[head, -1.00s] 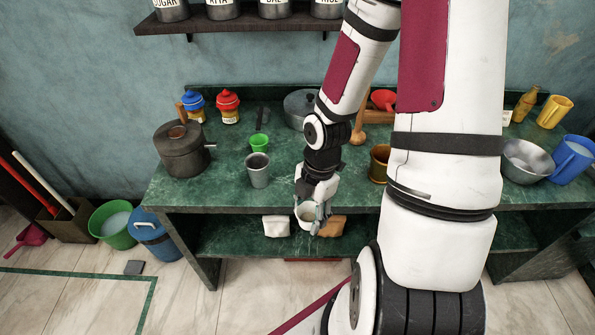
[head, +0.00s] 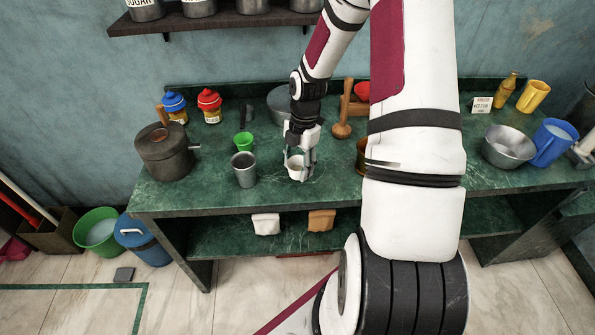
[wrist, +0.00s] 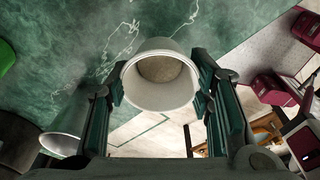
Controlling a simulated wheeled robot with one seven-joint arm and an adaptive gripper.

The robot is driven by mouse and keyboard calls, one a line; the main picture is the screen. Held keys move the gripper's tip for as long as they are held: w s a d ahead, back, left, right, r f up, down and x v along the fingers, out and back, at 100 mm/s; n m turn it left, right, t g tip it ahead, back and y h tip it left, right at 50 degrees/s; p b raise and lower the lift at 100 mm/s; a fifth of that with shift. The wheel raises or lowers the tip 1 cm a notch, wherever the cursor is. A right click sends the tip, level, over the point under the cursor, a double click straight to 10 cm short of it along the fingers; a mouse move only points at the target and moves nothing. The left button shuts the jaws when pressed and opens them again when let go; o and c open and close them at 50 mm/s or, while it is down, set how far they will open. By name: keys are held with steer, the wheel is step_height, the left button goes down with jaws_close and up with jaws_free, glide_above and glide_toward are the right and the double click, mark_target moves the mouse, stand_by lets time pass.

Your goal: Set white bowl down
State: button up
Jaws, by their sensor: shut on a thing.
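The white bowl (head: 296,165) is in my gripper (head: 300,168), over the green marble counter (head: 340,182) near its front edge. In the wrist view the bowl (wrist: 160,80) sits between the two fingers (wrist: 160,95), its opening toward the camera. The fingers are shut on its sides. Whether its base touches the counter or hangs just above it, I cannot tell.
A grey metal cup (head: 244,172) stands left of the bowl, with a small green cup (head: 243,141) behind it. A large dark pot (head: 168,155) is further left. A brown cup (head: 362,157) stands to the right, partly behind my arm. Bare counter lies around the bowl.

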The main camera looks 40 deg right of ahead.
mark_target(298, 172)
steer(key=shift+w+d+f, duration=0.1)
steer(key=shift+w+d, duration=0.15)
steer(key=shift+w, duration=0.05)
steer(key=shift+f, duration=1.7)
steer(key=shift+f, duration=0.15)
steer(key=o, duration=1)
steer(key=shift+o, duration=0.2)
